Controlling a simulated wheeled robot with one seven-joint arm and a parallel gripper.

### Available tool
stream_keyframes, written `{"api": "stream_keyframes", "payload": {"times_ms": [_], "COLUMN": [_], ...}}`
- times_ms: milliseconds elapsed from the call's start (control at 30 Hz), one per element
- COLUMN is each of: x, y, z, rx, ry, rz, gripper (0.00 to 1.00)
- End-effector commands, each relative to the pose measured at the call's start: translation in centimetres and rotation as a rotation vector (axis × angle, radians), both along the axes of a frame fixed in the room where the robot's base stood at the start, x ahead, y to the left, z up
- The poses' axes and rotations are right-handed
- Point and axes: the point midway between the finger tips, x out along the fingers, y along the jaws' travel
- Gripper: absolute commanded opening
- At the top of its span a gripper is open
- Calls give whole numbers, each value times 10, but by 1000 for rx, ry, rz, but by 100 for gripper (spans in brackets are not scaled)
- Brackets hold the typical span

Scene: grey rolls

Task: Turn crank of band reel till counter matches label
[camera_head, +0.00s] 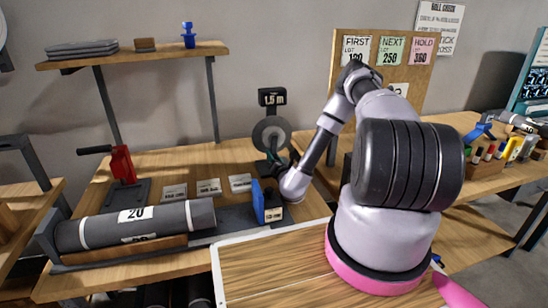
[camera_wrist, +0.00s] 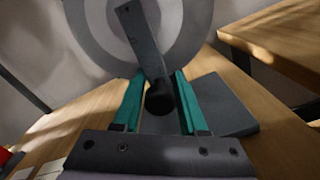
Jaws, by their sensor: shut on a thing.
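The band reel (camera_head: 270,134) stands toward the back of the wooden bench, a grey disc under a black counter (camera_head: 272,97) that reads about 1.5 m. In the wrist view the reel's disc (camera_wrist: 90,25) fills the top. Its dark crank arm (camera_wrist: 140,40) slants down and right to a black knob (camera_wrist: 159,98). My gripper (camera_wrist: 157,82) has its teal fingers on both sides of the knob and is shut on it. I cannot tell which label belongs to the reel.
A large grey roll (camera_head: 165,222) marked 20 lies at the front left. A blue upright plate (camera_head: 258,200) stands close to my wrist. Label cards (camera_head: 208,187) lie on the bench. A notice board (camera_head: 345,85) stands behind my arm.

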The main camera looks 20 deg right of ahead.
Motion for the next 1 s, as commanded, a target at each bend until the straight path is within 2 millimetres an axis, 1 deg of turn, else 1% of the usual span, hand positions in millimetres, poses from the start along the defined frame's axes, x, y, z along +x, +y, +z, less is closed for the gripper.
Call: {"api": "stream_keyframes", "payload": {"times_ms": [33, 233, 267, 300, 667, 767, 867, 1000], "x": [1, 1, 1, 1, -2, -12, -30, -60], "y": [-4, -4, -4, -4, -1, -1, -1, -1], "z": [1, 1, 1, 1, 0, 0, -1, -1], "rx": [2, 1, 1, 1, -1, -1, 1, 3], "ry": [-4, -4, -4, -4, -1, 1, 4, 4], "rz": [-9, -9, -9, -9, -3, -2, -2, -3], "gripper": [0, 0, 50, 63, 63, 63, 63, 63]}}
